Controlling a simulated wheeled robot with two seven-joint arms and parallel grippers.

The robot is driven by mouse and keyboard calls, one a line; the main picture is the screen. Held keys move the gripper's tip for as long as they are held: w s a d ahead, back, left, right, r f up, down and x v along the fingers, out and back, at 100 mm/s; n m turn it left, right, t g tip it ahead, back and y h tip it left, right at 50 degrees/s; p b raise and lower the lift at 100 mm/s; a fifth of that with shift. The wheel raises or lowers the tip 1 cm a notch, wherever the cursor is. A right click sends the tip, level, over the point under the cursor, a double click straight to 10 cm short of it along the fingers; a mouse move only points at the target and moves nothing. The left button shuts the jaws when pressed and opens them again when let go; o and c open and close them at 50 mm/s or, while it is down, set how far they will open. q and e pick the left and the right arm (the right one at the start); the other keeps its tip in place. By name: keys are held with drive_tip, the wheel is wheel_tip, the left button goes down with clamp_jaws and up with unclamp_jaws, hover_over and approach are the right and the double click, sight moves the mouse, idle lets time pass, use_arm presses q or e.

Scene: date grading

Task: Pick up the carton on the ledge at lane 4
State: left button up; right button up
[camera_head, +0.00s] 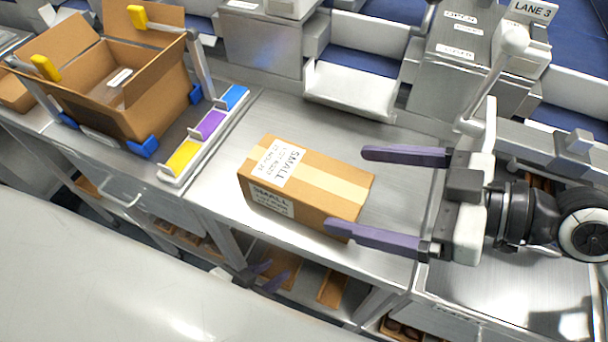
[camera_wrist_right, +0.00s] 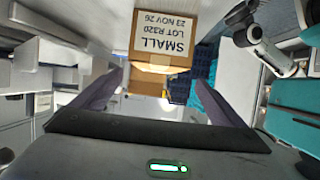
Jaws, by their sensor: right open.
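A closed brown carton (camera_head: 330,187) with tape and white SMALL labels lies on the steel ledge (camera_head: 225,195). In the right wrist view the carton (camera_wrist_right: 150,68) is ahead, centred between the fingers. My right gripper (camera_head: 346,189) is open, with purple fingers pointing left at the carton's right end. The lower fingertip overlaps its front right corner in the head view; I cannot tell whether it touches. My left gripper (camera_head: 268,275) shows small below the ledge's front edge, its fingers apart and empty. No lane 4 sign is readable.
An open brown box (camera_head: 150,100) stands at left in a holder with blue corners. A yellow, purple and blue strip (camera_head: 210,125) lies between it and the carton. A LANE 3 sign (camera_head: 533,10) and steel chutes (camera_head: 355,88) stand behind. Bare ledge surrounds the carton's back.

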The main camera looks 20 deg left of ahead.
sight(313, 175)
drive_tip(key=x, duration=0.5)
drive_tip(key=shift+s+f+p, duration=0.1)
drive_tip(key=shift+p, duration=0.25)
drive_tip(key=x, duration=0.5)
drive_tip(key=shift+w+a, duration=0.1)
drive_tip(key=shift+w, duration=0.15)
drive_tip(key=c, duration=1.4)
drive_tip(key=shift+c, duration=1.3)
drive_tip(key=shift+r, duration=0.25)
